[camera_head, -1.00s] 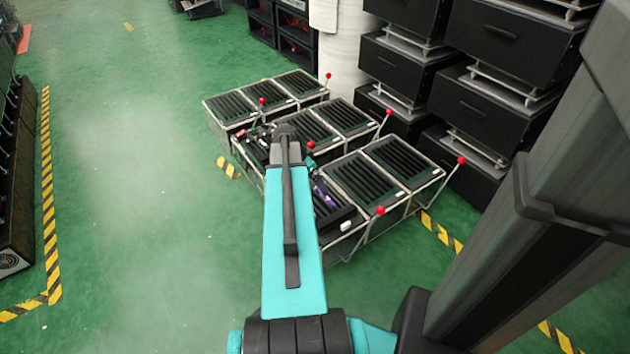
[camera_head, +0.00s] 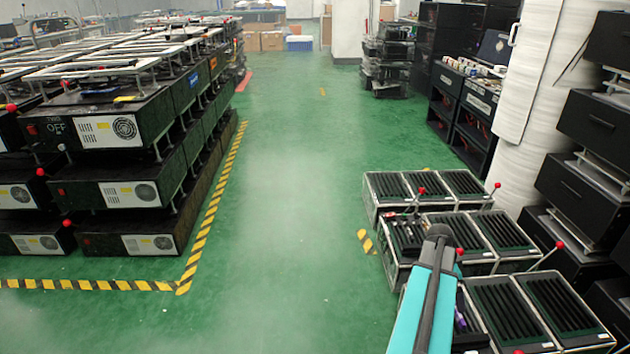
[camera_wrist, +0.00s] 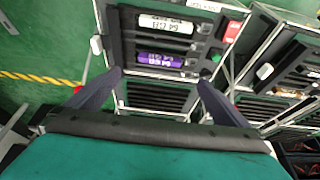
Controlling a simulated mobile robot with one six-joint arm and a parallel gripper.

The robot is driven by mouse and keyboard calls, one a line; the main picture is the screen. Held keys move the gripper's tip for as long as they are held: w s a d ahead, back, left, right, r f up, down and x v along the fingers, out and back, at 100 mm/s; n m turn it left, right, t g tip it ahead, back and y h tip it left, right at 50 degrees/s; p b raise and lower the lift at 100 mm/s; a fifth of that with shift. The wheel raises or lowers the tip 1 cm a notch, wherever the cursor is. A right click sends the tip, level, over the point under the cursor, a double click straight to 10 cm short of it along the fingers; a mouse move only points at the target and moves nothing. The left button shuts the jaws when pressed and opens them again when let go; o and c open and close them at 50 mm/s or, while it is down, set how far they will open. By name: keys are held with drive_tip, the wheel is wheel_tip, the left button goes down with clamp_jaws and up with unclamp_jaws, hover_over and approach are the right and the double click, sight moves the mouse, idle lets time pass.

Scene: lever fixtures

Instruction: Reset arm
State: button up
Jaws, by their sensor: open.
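My arm (camera_head: 425,310), a teal link with a dark joint, reaches forward over the lever fixtures in the head view. My gripper (camera_wrist: 160,76) shows in the wrist view with its two dark fingers spread apart and nothing between them. Beyond the fingertips is a black slotted fixture holding a white-labelled module (camera_wrist: 166,24) and a purple-labelled module (camera_wrist: 160,59), both marked 64 GB. Whether the fingers touch the fixture I cannot tell. In the head view the arm hides the gripper and part of the fixtures.
Rows of slotted fixtures (camera_head: 508,230) with red-ball levers (camera_head: 421,190) stand at the right. Stacked black boxes (camera_head: 590,190) and a white column (camera_head: 540,75) are behind them. Stacked machines (camera_head: 125,130) fill the left, edged by yellow-black tape (camera_head: 205,225). The green floor (camera_head: 290,210) between is clear.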

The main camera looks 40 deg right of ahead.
drive_tip(key=w+a+r+n+p, duration=0.1)
drive_tip(key=w+a+n+p, duration=0.3)
drive_tip(key=w+a+p, duration=0.75)
drive_tip(key=w+a+n+y+p, duration=0.1)
drive_tip(key=w+a+n+p, duration=0.15)
drive_tip(key=a, duration=0.85)
drive_tip(key=w+a+n+p, duration=0.2)
drive_tip(key=w+a+p, duration=0.15)
drive_tip(key=a, duration=0.65)
drive_tip(key=s+a+n+g+y+p, duration=0.1)
drive_tip(key=s+a+n+p, duration=0.15)
drive_tip(key=a, duration=0.55)
drive_tip(key=s+a+n+p, duration=0.2)
drive_tip(key=a+p, duration=0.2)
drive_tip(key=a, duration=0.4)
drive_tip(key=s+a+r+n+g+y+p, duration=0.1)
drive_tip(key=s+a+n+p, duration=0.3)
drive_tip(key=s+a+n, duration=0.7)
drive_tip(key=shift+s+a+n+g+y+p, duration=0.3)
drive_tip(key=shift+s+a+g+p, duration=0.15)
drive_tip(key=shift+a, duration=0.35)
drive_tip(key=shift+w, duration=0.1)
